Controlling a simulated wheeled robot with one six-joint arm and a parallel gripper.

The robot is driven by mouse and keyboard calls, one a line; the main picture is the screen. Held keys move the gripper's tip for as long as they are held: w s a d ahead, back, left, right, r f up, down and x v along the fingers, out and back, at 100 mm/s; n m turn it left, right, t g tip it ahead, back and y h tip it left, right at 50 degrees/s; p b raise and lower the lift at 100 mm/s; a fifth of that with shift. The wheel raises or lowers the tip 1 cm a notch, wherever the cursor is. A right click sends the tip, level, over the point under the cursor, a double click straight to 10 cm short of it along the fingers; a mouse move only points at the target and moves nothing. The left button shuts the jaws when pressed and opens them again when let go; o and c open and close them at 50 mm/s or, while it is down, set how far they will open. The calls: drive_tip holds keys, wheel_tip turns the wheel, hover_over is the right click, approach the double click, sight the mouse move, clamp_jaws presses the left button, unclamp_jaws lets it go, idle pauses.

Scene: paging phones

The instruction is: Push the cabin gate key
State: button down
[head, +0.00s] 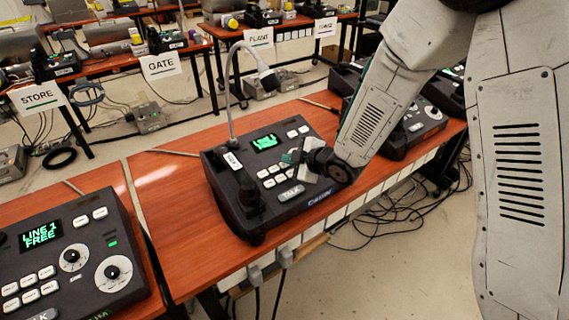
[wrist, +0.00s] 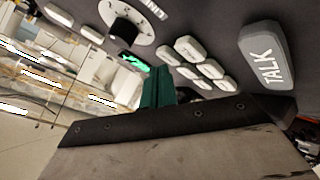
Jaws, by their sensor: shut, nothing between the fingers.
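The cabin phone (head: 250,222) is a dark desk console with a gooseneck microphone and a lit green screen (head: 265,143), too small to read. Its front edge is marked CABIN. A block of small white keys (head: 270,178) sits above its grey TALK key (head: 291,193); I cannot read which is the gate key. In the wrist view the small keys (wrist: 200,62) and the TALK key (wrist: 266,62) show, small labels unreadable. My gripper (head: 289,157) is shut and empty, over the phone face beside the keys. Its green fingertips (wrist: 157,86) show too; I cannot tell whether they touch.
Another phone (head: 70,250) reading LINE 1 FREE stands at left. More phones (head: 415,130) stand at right on the same row of wooden tables (head: 175,245). Back tables carry signs STORE (head: 38,97) and GATE (head: 161,65). Cables (head: 400,235) lie on the floor.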

drive_tip(key=shift+w+f, duration=0.1)
drive_tip(key=shift+f, duration=0.25)
idle(0.3)
drive_tip(key=shift+r, duration=0.4)
drive_tip(key=shift+s+d+r, duration=0.15)
drive_tip(key=shift+s+r, duration=0.1)
drive_tip(key=shift+r, duration=0.7)
drive_tip(key=shift+s+d+r, duration=0.15)
drive_tip(key=shift+s+r, duration=0.1)
drive_tip(key=shift+r, duration=0.75)
drive_tip(key=shift+s+d+r, duration=0.15)
drive_tip(key=shift+s+r, duration=0.1)
drive_tip(key=shift+r, duration=0.7)
